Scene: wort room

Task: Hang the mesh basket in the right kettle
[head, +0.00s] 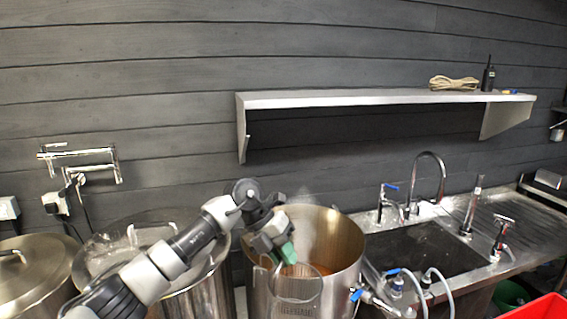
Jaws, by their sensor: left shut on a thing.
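The mesh basket (296,297) is a pale, see-through cylinder with a thin rim, at the bottom centre of the head view. My left gripper (284,252), with green at its fingers, is shut on the basket near its upper rim. The right kettle (340,245) is a large open steel pot holding amber-brown liquid. In the picture the basket overlaps the kettle's near rim and front wall. I cannot tell whether it is over the opening or in front of it. The basket's lower end is cut off by the frame. My right gripper is not in view.
A sink (430,250) with taps and hoses adjoins the right kettle. A wall shelf (370,98) hangs above.

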